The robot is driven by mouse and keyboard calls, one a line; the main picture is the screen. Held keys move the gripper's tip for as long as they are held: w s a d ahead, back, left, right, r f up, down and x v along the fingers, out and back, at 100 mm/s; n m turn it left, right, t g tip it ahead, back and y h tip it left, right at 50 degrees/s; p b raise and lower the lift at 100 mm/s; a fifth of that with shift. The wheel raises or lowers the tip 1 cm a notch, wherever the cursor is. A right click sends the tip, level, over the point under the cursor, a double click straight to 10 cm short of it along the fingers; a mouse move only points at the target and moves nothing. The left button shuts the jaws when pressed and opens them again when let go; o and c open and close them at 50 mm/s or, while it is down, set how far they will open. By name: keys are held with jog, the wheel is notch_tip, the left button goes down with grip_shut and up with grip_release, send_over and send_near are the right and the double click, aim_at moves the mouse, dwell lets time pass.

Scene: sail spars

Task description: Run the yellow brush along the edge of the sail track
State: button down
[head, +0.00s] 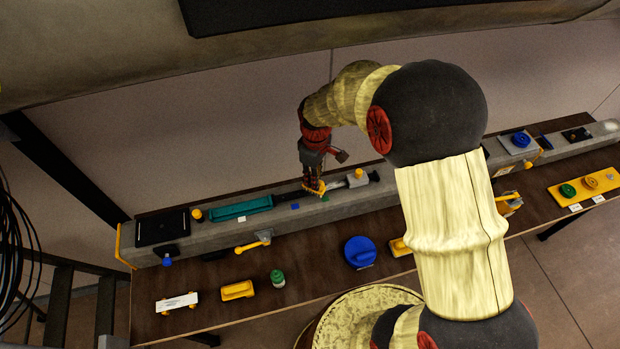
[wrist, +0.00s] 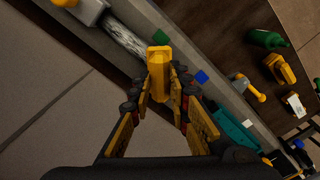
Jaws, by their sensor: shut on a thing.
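My gripper (head: 314,188) is over the long grey spar (head: 285,222), near its middle. In the wrist view my gripper (wrist: 160,92) is shut on the yellow brush (wrist: 158,58), which sticks out past the fingertips. In the head view only a small yellow part of the brush (head: 317,190) shows by the fingers. A dark strip that looks like the sail track (head: 340,184) runs along the top of the spar beside the gripper. In the wrist view this strip (wrist: 125,38) looks mottled grey. I cannot tell whether the brush touches it.
A teal piece (head: 240,208) lies on the spar to the left, and a grey block with a yellow knob (head: 357,178) to the right. On the brown table (head: 310,265) stand a green bottle (head: 277,278), a yellow block (head: 238,290) and a blue round container (head: 360,252). My arm hides part of the table.

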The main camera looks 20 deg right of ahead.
jog(key=shift+d, duration=0.45)
jog(key=shift+d, duration=1.35)
jog(key=shift+d, duration=0.1)
jog(key=shift+d, duration=1.3)
jog(key=shift+d, duration=1.25)
jog(key=shift+s, duration=0.1)
jog(key=shift+a, duration=0.4)
